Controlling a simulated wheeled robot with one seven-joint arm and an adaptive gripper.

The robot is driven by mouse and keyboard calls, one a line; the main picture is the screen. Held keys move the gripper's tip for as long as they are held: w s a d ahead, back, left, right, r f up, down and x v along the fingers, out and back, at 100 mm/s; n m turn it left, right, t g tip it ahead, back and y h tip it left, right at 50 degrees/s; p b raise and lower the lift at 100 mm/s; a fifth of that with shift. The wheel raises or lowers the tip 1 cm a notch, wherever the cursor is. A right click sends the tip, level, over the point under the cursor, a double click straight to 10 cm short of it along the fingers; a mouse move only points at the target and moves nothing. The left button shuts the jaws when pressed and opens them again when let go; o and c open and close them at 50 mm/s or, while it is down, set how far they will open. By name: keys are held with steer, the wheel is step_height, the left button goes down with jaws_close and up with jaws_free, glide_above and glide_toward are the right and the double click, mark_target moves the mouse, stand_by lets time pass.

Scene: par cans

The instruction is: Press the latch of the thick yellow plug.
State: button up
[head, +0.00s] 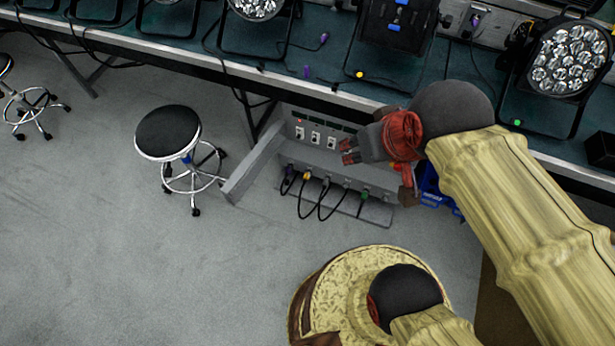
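A yellow plug (307,176) sits in the lower row of a grey socket panel (291,158) under the bench, between a purple plug (289,174) and dark plugs. It is small in the head view, and its latch cannot be made out. My gripper (346,152) is above and to the right of the yellow plug in the picture, in front of the panel. Its two fingers show a gap with nothing between them. It looks apart from the plug. My gripper and arm hide the right part of the panel.
Black cables (325,207) hang from the plugs. A green plug (364,195) is farther right in the row. A black stool (168,132) stands left of the panel. The bench (270,78) carrying several par cans overhangs it. A blue crate (430,187) is right of the gripper.

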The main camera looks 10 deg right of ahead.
jaws_close()
stand_by(1.6)
